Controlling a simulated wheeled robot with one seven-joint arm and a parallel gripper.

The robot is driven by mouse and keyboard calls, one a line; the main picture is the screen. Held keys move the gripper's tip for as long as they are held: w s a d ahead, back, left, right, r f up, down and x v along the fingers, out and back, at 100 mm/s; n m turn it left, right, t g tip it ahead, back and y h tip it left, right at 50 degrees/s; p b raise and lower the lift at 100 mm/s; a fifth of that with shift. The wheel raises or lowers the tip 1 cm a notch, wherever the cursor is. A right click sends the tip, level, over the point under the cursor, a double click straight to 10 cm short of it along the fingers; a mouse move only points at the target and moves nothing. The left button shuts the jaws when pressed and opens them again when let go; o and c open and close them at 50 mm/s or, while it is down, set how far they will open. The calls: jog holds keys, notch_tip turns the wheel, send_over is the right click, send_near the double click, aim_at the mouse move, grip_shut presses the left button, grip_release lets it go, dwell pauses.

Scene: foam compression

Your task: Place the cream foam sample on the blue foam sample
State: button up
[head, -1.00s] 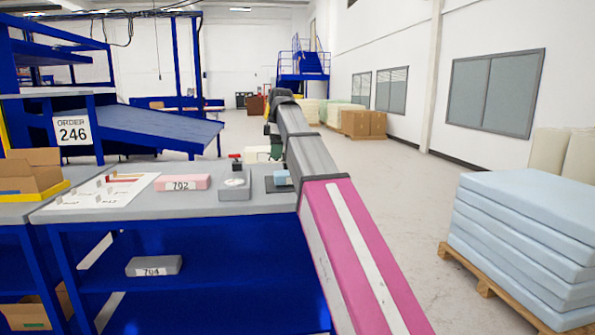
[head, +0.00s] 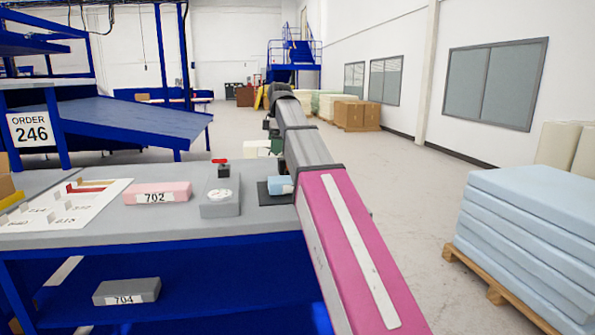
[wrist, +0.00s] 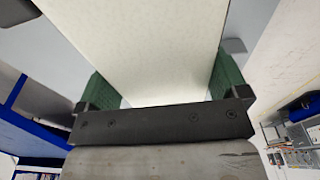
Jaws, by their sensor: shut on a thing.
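The cream foam sample (wrist: 140,40) fills the upper middle of the wrist view, with a green finger pad pressed on each side. My gripper (wrist: 165,88) is shut on it. In the head view, the sample (head: 264,148) shows as a small pale patch by the green fingers, beyond the back edge of the bench in the picture and partly covered by my arm. The blue foam sample (head: 281,185) is a small light-blue block on a dark plate (head: 268,199) at the bench's right end. My arm hides its right side. The cream sample is apart from the blue one in the picture.
On the grey bench (head: 190,229) stand a grey dial device (head: 220,203), a pink block marked 702 (head: 157,194) and a white sheet (head: 75,202). A grey block marked 704 (head: 126,291) lies on the lower shelf. Stacked pale-blue foam (head: 530,220) sits on a pallet at right.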

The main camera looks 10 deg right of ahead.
jog(key=d+f, duration=0.1)
jog(key=d, duration=0.1)
jog(key=d+f, duration=0.2)
jog(key=d, duration=0.1)
jog(key=d+f, duration=0.2)
jog(key=d, duration=0.1)
jog(key=shift+s+d, duration=0.1)
jog(key=shift+s, duration=0.15)
jog(key=shift+f, duration=2)
jog(key=o, duration=0.6)
jog(key=shift+f, duration=0.1)
